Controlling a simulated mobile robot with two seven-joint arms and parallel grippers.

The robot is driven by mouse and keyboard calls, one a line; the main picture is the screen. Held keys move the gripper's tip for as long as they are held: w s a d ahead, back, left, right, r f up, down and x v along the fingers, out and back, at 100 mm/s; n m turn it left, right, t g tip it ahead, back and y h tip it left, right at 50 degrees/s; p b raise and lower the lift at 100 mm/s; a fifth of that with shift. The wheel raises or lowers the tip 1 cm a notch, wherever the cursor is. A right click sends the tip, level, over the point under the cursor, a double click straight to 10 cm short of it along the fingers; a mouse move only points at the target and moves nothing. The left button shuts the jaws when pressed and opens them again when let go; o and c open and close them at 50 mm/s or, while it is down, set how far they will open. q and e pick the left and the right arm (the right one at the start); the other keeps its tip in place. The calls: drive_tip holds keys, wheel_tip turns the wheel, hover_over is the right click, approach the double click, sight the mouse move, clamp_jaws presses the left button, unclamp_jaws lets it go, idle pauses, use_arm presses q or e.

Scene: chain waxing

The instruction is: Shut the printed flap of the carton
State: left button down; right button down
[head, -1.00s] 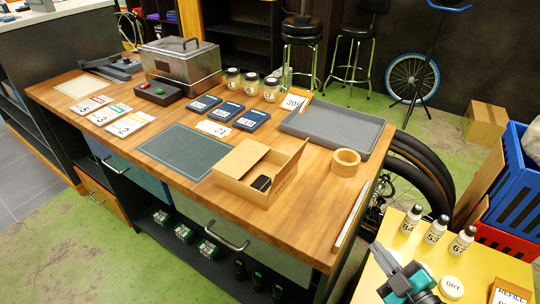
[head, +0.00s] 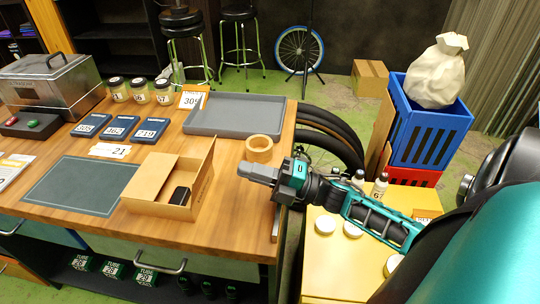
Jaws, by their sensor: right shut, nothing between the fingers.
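The small brown carton (head: 180,211) stands on the wooden bench near its front edge. One flap (head: 150,178) is raised and slants over its left part, and a taller panel (head: 202,172) rises at its right side. I cannot make out print on either. A dark object (head: 180,195) lies inside the carton. My right gripper (head: 243,170) is shut and empty, to the right of the carton and apart from it, near the bench's right end. My left gripper is not in view.
A tape roll (head: 259,148) lies just beyond my right gripper. A grey tray (head: 235,115) is behind the carton, and a dark mat (head: 80,185) lies to its left. A yellow side table (head: 335,265) with bottles and round lids stands right of the bench.

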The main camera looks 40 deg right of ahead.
sight(207, 158)
drive_tip(key=x, duration=0.6)
drive_tip(key=shift+w+a+r+p, duration=0.1)
drive_tip(key=shift+w+p, duration=0.1)
drive_tip(key=shift+p, duration=0.15)
drive_tip(key=shift+w+a, duration=0.1)
